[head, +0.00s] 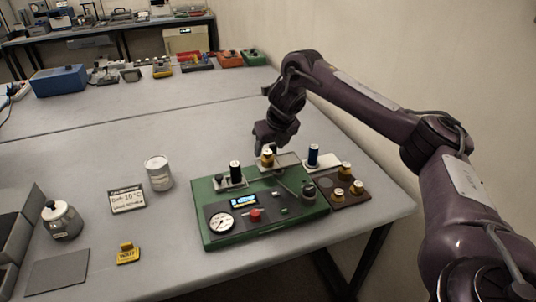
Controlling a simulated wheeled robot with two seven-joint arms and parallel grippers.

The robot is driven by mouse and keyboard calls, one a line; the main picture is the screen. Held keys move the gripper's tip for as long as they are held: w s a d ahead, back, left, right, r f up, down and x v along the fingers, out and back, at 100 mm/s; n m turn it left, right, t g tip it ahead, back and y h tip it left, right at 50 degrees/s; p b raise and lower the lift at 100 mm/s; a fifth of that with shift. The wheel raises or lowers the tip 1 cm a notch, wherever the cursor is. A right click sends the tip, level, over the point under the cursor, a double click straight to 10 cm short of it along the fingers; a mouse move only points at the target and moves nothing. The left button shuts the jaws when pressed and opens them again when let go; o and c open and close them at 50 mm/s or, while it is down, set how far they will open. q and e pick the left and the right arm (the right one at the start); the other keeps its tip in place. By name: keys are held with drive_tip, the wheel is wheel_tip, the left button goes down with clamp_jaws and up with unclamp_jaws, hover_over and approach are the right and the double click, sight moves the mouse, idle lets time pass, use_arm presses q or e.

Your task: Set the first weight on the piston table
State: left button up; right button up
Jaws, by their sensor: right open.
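A green apparatus (222,190) stands on the grey table, with a dial gauge, a small lit display and a red knob on its front. A brass weight (267,159) stands at the middle of its back part; I cannot make out clearly what supports it. My right gripper (272,147) is open, just above and behind this weight; the fingertips are small and partly hidden, so I cannot tell whether they touch it. Several brass weights (357,187) stand on a brown tray (350,200) at the right of the apparatus. My left gripper is out of view.
The wall is close on the right.

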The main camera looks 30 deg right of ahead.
drive_tip(key=p+v, duration=0.4)
drive_tip(key=v, duration=0.4)
